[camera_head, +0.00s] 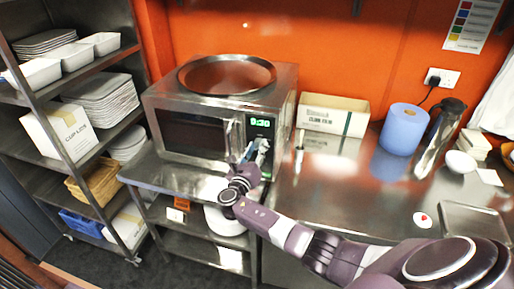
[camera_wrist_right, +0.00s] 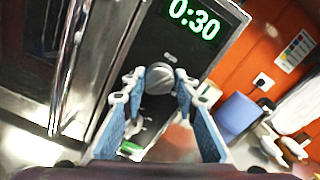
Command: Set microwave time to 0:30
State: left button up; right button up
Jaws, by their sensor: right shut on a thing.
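The steel microwave (camera_head: 190,135) stands on the steel counter with its door shut. Its green display (camera_head: 260,122) reads 0:30, and the same display (camera_wrist_right: 195,18) shows large in the right wrist view. Below the display is a round grey knob (camera_wrist_right: 159,78). My right gripper (camera_head: 257,150) is at the control panel, and in the right wrist view its blue-padded fingers (camera_wrist_right: 160,80) are shut on the knob from both sides. The lower part of the panel is partly hidden by the fingers. My left gripper is not in view.
A round steel tray (camera_head: 228,74) lies on top of the microwave. A rack with dishes (camera_head: 105,95) stands left.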

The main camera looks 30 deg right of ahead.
jog(key=shift+f+n, duration=0.2)
jog(key=shift+n, duration=0.2)
jog(key=shift+s, duration=0.1)
jog(key=o, duration=0.9)
jog(key=shift+o, duration=1.3)
jog(key=shift+r, duration=0.1)
jog(key=v, duration=1.2)
